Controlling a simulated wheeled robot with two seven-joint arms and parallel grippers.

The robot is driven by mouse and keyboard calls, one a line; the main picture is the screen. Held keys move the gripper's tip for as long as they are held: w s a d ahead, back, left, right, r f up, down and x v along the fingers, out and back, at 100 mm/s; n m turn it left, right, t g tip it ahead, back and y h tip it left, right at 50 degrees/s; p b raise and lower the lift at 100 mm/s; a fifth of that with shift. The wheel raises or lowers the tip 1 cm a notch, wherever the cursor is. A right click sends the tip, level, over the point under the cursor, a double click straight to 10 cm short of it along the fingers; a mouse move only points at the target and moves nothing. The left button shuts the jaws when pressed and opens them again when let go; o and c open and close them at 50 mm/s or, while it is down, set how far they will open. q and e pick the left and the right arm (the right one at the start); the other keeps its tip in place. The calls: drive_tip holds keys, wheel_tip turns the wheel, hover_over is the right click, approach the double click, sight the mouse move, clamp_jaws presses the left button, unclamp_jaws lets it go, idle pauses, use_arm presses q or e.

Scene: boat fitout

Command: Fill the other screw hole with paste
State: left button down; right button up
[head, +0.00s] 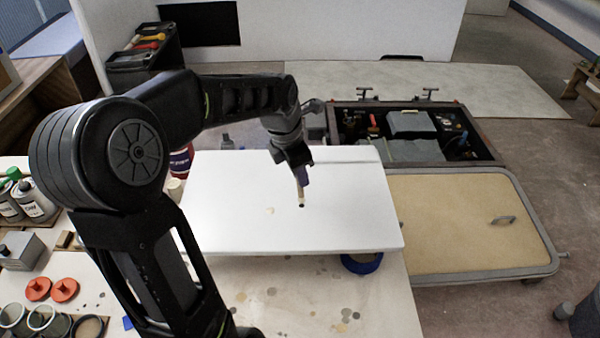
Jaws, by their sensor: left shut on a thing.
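A white panel (340,225) lies flat on the workbench. A small beige paste patch (269,211) is on it, left of a small dark spot (302,206) that looks like the open screw hole. My left gripper (302,178) is over the panel, pointing down. It is shut on a thin pale stick (300,194), whose lower end is just above or at the dark spot. I cannot tell whether it touches the panel. My right gripper is out of view.
The stained workbench (290,300) holds orange-red lids (65,290), round tins (48,320) and spray cans (33,200) at left. A blue roll (362,264) sits under the panel's front edge. An open hatch (410,135) and its tan lid (465,220) are at right.

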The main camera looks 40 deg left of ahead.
use_arm(q)
drive_tip(key=shift+f+b, duration=0.55)
drive_tip(key=shift+f, duration=0.1)
idle(1.9)
drive_tip(key=shift+r+p, duration=2.65)
drive_tip(key=shift+r, duration=0.95)
